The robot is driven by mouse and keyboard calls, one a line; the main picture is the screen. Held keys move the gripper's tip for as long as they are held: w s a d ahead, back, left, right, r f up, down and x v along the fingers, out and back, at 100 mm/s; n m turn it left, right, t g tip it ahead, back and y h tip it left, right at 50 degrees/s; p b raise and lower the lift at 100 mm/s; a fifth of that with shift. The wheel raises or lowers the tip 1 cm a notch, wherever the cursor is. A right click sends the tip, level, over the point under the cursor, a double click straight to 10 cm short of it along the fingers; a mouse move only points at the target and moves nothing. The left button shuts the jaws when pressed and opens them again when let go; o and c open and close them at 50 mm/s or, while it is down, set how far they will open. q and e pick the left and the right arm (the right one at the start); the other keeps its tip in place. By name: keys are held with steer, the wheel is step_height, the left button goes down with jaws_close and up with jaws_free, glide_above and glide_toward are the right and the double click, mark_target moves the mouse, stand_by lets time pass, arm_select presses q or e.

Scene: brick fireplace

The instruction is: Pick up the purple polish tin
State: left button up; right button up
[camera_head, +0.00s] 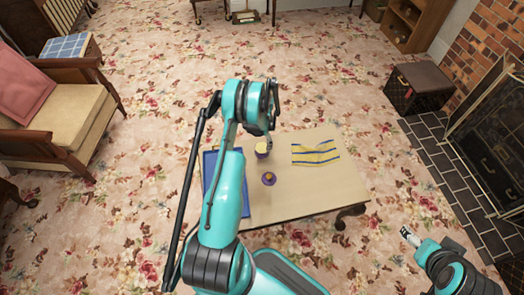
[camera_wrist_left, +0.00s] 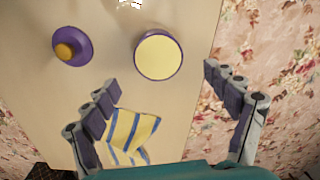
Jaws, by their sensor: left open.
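The purple polish tin (camera_head: 262,149), round and open with a pale cream filling, stands upright on the small wooden table. In the left wrist view the tin (camera_wrist_left: 158,54) lies just ahead of the fingertips, roughly centred between them. My left gripper (camera_wrist_left: 160,78) is open and empty, pointing down above the table. In the head view, my arm partly covers this gripper and the tin's far side. My right gripper (camera_head: 408,236) is over the carpet at lower right, away from the table; its jaws are too small to read.
A purple disc with an orange knob (camera_head: 269,178) lies close to the tin. A yellow cloth with blue stripes (camera_head: 316,153) lies right of it. A blue tray (camera_head: 234,205) covers the table's left side. The tabletop (camera_head: 325,190) is bare at front right.

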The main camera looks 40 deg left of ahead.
mark_target(262, 147)
arm_select(q)
step_height(262, 147, down, 3)
steer(key=shift+a+f+b, duration=0.1)
steer(key=shift+f+b, duration=0.05)
steer(key=shift+b, duration=0.45)
step_height(262, 147, down, 5)
steer(key=b, duration=0.2)
steer(key=shift+b, duration=0.4)
steer(key=shift+c, duration=0.9)
steer(key=c, duration=1.3)
